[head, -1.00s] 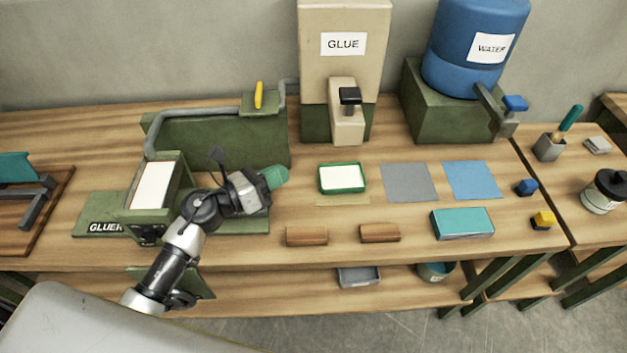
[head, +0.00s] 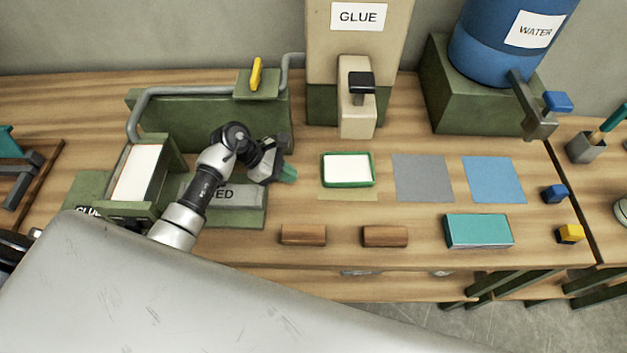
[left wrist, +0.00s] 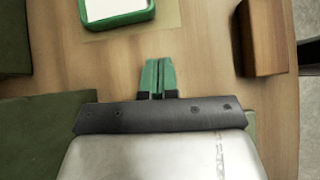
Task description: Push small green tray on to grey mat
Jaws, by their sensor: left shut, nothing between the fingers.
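The small green tray (head: 348,184) with a white inside sits on a tan mat (head: 348,196) on the workbench. The grey mat (head: 423,178) lies flat just to the right of the tray, with a strip of bare wood between them. My left gripper (head: 289,173) is shut and empty, left of the tray and apart from it. In the left wrist view the green fingertips (left wrist: 158,66) are together, with the tray (left wrist: 117,12) ahead at the top. My right gripper is not in view.
A blue mat (head: 494,180) lies right of the grey mat. Two wooden blocks (head: 303,235) and a teal box (head: 478,230) lie along the front. The glue dispenser (head: 357,95) stands behind the tray. The gluer machine (head: 215,120) is at left.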

